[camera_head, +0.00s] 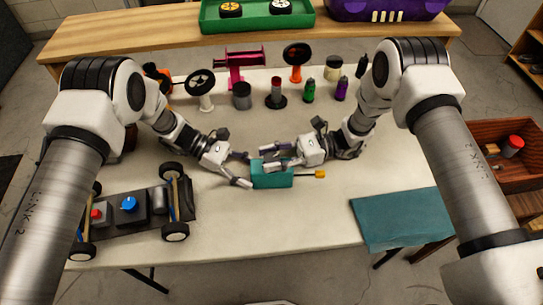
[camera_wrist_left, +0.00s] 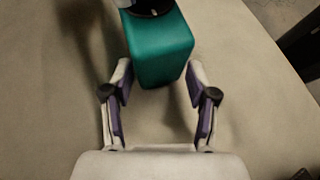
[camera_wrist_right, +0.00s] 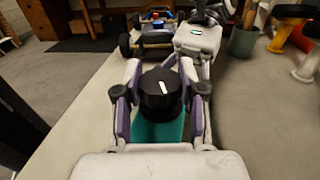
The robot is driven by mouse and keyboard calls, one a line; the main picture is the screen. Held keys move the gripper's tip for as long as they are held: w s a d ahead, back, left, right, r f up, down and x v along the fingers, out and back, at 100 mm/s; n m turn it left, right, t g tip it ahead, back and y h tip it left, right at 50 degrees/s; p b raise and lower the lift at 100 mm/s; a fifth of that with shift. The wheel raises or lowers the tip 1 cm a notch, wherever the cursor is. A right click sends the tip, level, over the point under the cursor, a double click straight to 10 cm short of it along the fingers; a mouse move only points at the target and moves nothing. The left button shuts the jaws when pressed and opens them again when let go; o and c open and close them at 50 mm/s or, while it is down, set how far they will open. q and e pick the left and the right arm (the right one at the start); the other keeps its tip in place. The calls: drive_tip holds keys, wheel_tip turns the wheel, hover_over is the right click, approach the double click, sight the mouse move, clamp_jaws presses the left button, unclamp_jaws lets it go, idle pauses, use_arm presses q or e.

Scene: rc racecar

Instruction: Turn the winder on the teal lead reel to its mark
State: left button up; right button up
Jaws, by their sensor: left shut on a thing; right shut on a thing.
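The teal lead reel (camera_head: 272,180) is a box on the pale table, in front of both hands. Its winder (camera_wrist_right: 160,98) is a black round knob with a white line, on top of the teal body (camera_wrist_right: 158,131) in the right wrist view. My right gripper (camera_head: 266,158) is shut on the winder, one finger on each side. My left gripper (camera_head: 247,170) is shut on the reel body at its left end; the teal body also shows between its fingers in the left wrist view (camera_wrist_left: 160,55). The target mark cannot be made out.
A yellow-tipped lead (camera_head: 319,174) sticks out at the reel's right. The racecar chassis (camera_head: 132,212) stands left. A teal mat (camera_head: 402,220) lies at the right front edge. Wheel stands, cans and bottles (camera_head: 309,91) line the back. The front middle table is clear.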

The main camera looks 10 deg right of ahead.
drive_tip(key=shift+m+t, duration=0.3)
drive_tip(key=shift+t, duration=0.2)
drive_tip(key=m+t, duration=0.3)
drive_tip(key=t, duration=0.2)
drive_tip(key=shift+a, duration=0.1)
drive_tip(key=m+t+h, duration=0.2)
drive_tip(key=m+t, duration=0.2)
drive_tip(key=t, duration=0.1)
drive_tip(key=shift+s+t, duration=0.1)
drive_tip(key=shift+t, duration=0.2)
drive_tip(key=m+t+h, duration=0.3)
drive_tip(key=shift+t, duration=0.4)
drive_tip(key=shift+m+t+h, duration=0.8)
drive_tip(key=shift+t+h, duration=0.1)
drive_tip(key=shift+h, duration=0.5)
drive_tip(key=o, duration=1.2)
drive_tip(key=shift+w+y, duration=0.2)
drive_tip(key=shift+y, duration=0.2)
